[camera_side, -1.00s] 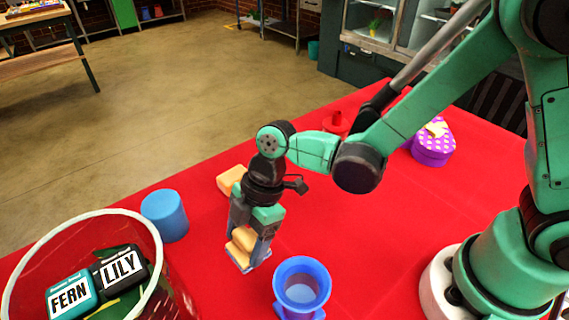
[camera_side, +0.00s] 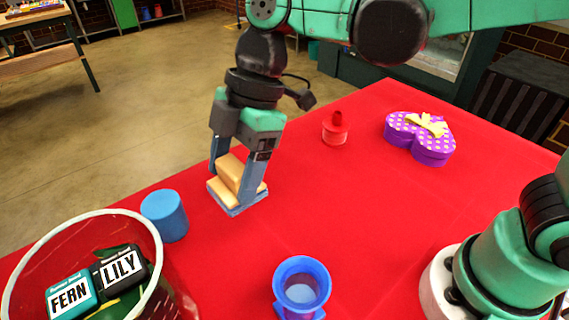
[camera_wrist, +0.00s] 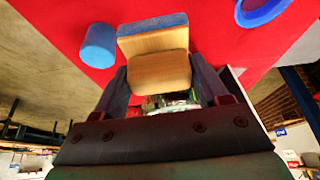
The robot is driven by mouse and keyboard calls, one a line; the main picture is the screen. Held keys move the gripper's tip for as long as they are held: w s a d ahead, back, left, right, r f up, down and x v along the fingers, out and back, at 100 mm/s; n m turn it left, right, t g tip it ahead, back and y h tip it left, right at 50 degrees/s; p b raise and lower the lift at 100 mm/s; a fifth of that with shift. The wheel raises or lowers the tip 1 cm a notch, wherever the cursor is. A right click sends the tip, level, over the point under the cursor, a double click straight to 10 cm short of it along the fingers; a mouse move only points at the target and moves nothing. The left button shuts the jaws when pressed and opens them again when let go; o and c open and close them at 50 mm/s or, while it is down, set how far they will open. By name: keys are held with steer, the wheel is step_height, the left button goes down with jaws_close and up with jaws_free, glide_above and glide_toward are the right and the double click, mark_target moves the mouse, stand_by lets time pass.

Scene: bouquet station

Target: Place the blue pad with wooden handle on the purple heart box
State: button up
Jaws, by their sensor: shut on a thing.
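My gripper (camera_side: 238,172) is shut on the wooden handle (camera_side: 229,172) of the blue pad (camera_side: 238,206). The pad hangs roughly level below the fingers, seemingly clear of the red table. In the wrist view, the tan handle (camera_wrist: 160,73) sits between my fingers, with the pad's blue edge (camera_wrist: 152,24) beyond it. The purple heart box (camera_side: 432,149) has white dots and a yellow bow (camera_side: 427,124) on its lid. It stands on the table at the far right, well apart from my gripper.
A red container (camera_side: 335,130) stands between my gripper and the heart box. A blue cylinder (camera_side: 165,215) stands left of the pad. The central table is open.

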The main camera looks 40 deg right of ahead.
step_height(320, 180, up, 5)
steer(key=w+d+r+m+t, duration=0.1)
steer(key=w+d+r+m, duration=0.1)
steer(key=w+d+m, duration=0.5)
step_height(320, 180, up, 3)
steer(key=m+t+h, duration=0.4)
steer(key=m+h, duration=0.1)
steer(key=m, duration=0.6)
glide_above(420, 122)
steer(key=s, duration=0.2)
step_height(420, 122, down, 15)
steer(key=shift+w+r, duration=0.1)
steer(key=shift+w, duration=0.05)
steer(key=shift+f, duration=2.15)
